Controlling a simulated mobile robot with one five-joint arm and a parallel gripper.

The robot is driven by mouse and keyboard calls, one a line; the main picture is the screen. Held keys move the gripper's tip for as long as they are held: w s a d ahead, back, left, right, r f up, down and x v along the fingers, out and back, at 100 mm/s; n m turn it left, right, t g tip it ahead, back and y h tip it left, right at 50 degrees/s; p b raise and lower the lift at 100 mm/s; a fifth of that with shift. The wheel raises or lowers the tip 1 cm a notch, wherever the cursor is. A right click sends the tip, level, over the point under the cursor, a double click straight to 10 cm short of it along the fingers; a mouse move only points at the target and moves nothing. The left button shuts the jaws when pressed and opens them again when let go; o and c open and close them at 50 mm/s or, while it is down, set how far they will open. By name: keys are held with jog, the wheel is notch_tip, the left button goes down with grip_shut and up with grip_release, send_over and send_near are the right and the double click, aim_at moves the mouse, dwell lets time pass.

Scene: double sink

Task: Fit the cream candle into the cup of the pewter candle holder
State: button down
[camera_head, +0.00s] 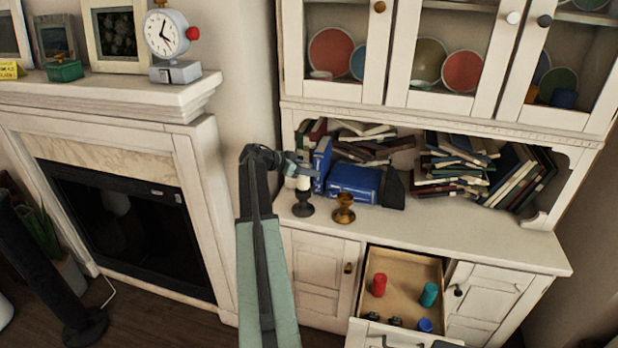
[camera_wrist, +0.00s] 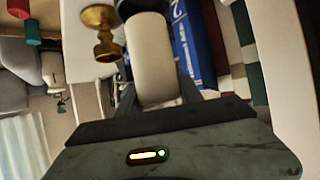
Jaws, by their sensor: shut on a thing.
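The cream candle (camera_wrist: 152,60) is between the jaws of my gripper (camera_wrist: 157,92) in the wrist view, and the gripper is shut on it. In the head view my gripper (camera_head: 303,168) is over the left part of the cabinet counter, with the candle (camera_head: 304,184) upright below it. The dark pewter candle holder (camera_head: 303,207) stands directly under the candle. The candle's lower end is at the holder's cup; I cannot tell whether it is inside or just above. In the wrist view a dark bit of the holder (camera_wrist: 143,6) shows past the candle's far end.
A brass candle holder (camera_head: 344,209) stands close to the right of the pewter one. Blue books (camera_head: 353,183) are just behind. An open drawer (camera_head: 401,285) below holds red, teal and blue items. The counter's right part (camera_head: 490,232) is clear.

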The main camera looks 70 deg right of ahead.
notch_tip(320, 180, down, 4)
jog(key=b, duration=0.3)
jog(key=shift+r, duration=0.2)
jog(key=shift+a+b, duration=0.15)
jog(key=shift+b, duration=0.15)
jog(key=shift+d+f, duration=0.1)
jog(key=shift+d, duration=0.15)
jog(key=c, duration=0.8)
grip_release()
jog(key=shift+a, duration=0.1)
jog(key=p+v, duration=0.6)
jog(key=v, duration=0.6)
